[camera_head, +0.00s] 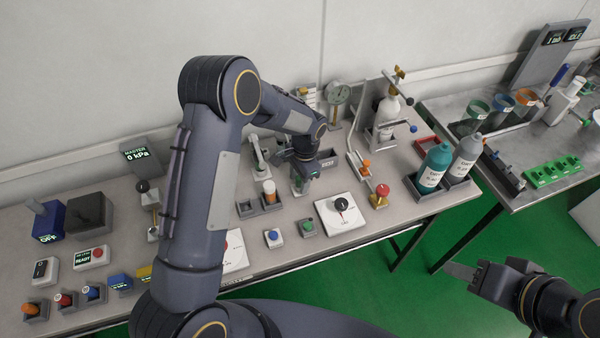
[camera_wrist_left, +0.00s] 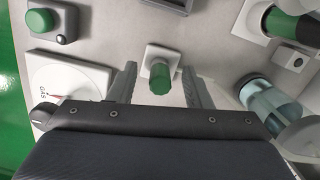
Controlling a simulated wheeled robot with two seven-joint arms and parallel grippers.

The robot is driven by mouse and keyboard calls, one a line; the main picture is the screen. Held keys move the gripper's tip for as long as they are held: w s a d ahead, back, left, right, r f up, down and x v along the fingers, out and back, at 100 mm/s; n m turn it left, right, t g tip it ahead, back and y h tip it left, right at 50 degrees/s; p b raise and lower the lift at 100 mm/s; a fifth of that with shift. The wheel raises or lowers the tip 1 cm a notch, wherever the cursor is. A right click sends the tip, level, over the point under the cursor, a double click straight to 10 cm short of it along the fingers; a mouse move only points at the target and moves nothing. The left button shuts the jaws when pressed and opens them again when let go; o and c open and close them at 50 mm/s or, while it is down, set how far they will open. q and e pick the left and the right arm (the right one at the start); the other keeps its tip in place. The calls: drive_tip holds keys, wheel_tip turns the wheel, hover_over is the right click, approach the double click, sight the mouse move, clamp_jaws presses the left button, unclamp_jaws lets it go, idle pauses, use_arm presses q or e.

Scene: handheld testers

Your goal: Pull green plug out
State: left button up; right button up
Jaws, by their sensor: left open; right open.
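The green plug (camera_wrist_left: 160,80) stands in a small pale square socket (camera_wrist_left: 161,56) in the left wrist view. My left gripper (camera_wrist_left: 160,92) is open, with one finger on each side of the plug and a gap visible on both sides. In the head view my left gripper (camera_head: 303,178) points down over the bench, and it and the arm largely hide the plug. My right gripper (camera_head: 468,272) is open and empty at the lower right, over the green floor, away from the bench.
A white dial plate (camera_head: 341,215), a green button box (camera_head: 307,228) and a blue button box (camera_head: 273,238) stand in front of my left gripper.

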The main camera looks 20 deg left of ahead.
use_arm(q)
drive_tip(key=c, duration=0.9)
drive_tip(key=o, duration=0.9)
